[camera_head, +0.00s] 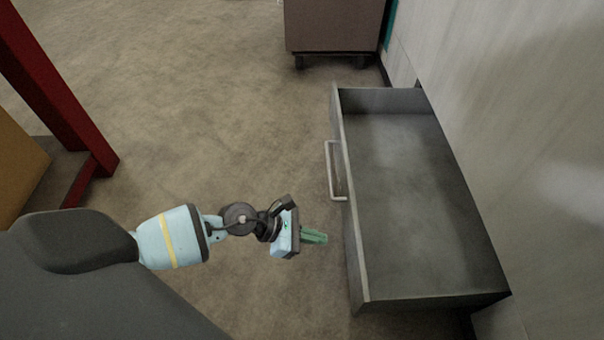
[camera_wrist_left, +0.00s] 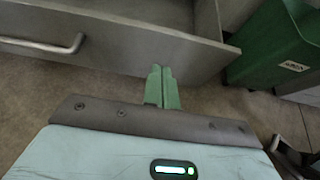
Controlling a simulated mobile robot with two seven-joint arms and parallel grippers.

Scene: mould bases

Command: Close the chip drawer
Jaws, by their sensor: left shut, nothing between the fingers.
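The chip drawer (camera_head: 398,190) is grey, pulled out from the pale cabinet on the right, and looks empty inside. Its front panel (camera_head: 352,240) faces left and carries a silver bar handle (camera_head: 335,172). My left gripper (camera_head: 322,238) is shut and empty, just left of the front panel, nearer the camera than the handle. In the left wrist view the green fingertips (camera_wrist_left: 162,72) are together in front of the drawer's front panel (camera_wrist_left: 110,45), with the handle (camera_wrist_left: 60,45) to their left. Whether they touch the panel is unclear. My right gripper is out of view.
A brown wheeled cabinet (camera_head: 333,27) stands at the back. A red frame (camera_head: 50,90) is at the left. A green bin (camera_wrist_left: 275,45) with a white label stands right of the drawer in the left wrist view. The floor (camera_head: 220,110) left of the drawer is clear.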

